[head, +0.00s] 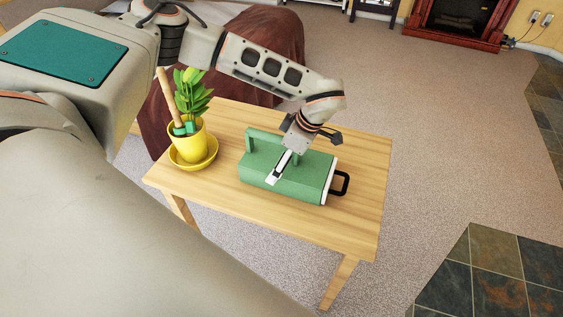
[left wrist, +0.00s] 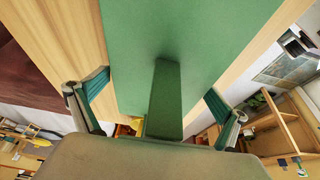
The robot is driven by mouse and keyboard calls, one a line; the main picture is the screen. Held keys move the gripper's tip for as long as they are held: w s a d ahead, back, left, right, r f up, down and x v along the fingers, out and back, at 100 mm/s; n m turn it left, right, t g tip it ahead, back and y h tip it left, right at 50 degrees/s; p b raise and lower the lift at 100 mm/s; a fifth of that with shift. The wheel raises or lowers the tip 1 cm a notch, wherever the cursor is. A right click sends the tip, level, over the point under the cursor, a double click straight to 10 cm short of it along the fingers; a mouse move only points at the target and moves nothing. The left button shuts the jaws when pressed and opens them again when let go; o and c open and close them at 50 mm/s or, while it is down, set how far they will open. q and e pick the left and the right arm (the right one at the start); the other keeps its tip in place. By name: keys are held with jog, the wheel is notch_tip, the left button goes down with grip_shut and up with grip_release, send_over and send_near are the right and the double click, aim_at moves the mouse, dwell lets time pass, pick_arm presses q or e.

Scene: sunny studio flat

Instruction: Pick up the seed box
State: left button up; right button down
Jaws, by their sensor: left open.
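The seed box is a green box (head: 314,178) with a raised green handle on top, a pale right end and a black loop on that end. It stands on the wooden table. My left gripper (head: 304,152) is open over the box top, at the right part of the handle. In the left wrist view the box's green face (left wrist: 190,35) fills the middle, and its handle (left wrist: 164,95) runs between the two spread fingers (left wrist: 157,102), with a gap on each side. My right gripper is in neither view.
A yellow pot (head: 187,145) with a leafy plant and a wooden-handled tool stands in a yellow saucer left of the box. The wooden table (head: 350,215) is bare in front and to the right. A brown-draped piece of furniture (head: 275,40) is behind.

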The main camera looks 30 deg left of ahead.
pick_arm(q)
jog(key=shift+r, duration=0.1)
jog(key=c, duration=1.5)
jog(key=shift+o, duration=0.2)
